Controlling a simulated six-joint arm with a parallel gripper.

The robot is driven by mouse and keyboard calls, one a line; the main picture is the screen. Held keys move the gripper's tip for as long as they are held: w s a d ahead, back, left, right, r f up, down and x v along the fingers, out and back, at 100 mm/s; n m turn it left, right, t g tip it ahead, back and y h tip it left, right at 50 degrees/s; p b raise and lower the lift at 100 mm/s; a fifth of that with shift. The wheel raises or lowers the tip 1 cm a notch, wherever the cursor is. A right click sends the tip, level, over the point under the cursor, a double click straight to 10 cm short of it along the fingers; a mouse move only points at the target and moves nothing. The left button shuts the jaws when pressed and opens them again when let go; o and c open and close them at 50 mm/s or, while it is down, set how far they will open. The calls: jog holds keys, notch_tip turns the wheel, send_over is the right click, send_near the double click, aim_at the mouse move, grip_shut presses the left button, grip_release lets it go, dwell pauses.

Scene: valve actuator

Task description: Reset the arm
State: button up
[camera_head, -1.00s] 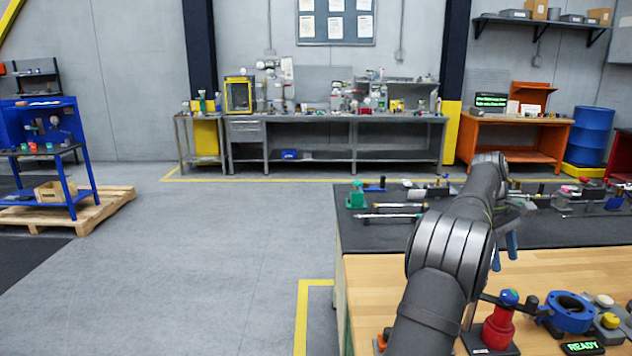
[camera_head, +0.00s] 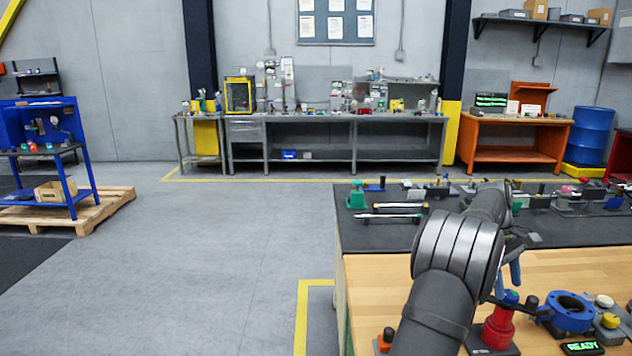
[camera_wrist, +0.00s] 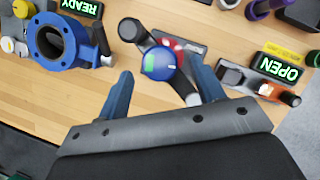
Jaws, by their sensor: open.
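The valve actuator has a red body (camera_head: 497,328) and a round blue cap with a green mark. No contact shows, and nothing is held. In the head view my gripper's blue fingers (camera_head: 513,272) show above and behind the actuator, partly hidden by my arm.
A blue flanged valve body (camera_head: 571,312) stands right of the actuator, near a green "READY" display (camera_head: 582,347). An "OPEN" display (camera_wrist: 278,67) shows in the wrist view. Tools and parts lie on the dark mat (camera_head: 380,232) behind. The bare wood around the actuator is partly clear.

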jog(key=shift+x, duration=0.85)
jog(key=shift+a+r+n+h, duration=0.1)
jog(key=shift+n+h, duration=0.15)
jog(key=shift+n, duration=0.35)
jog(key=shift+a+r+n+h, duration=0.1)
jog(key=shift+n+h, duration=0.15)
jog(key=shift+n, duration=0.35)
jog(key=n+t, duration=0.1)
jog(key=n, duration=0.1)
jog(key=n+t, duration=0.1)
jog(key=n, duration=0.1)
jog(key=shift+s+h, duration=0.15)
jog(key=shift+h, duration=0.25)
jog(key=n+t, duration=0.1)
jog(key=n, duration=0.4)
jog(key=n+t, duration=0.1)
jog(key=n, duration=0.1)
jog(key=shift+s+t+h, duration=0.3)
jog(key=shift+a+r+n, duration=0.15)
jog(key=shift+r+n, duration=0.15)
jog(key=shift+n, duration=0.1)
jog(key=v, duration=0.4)
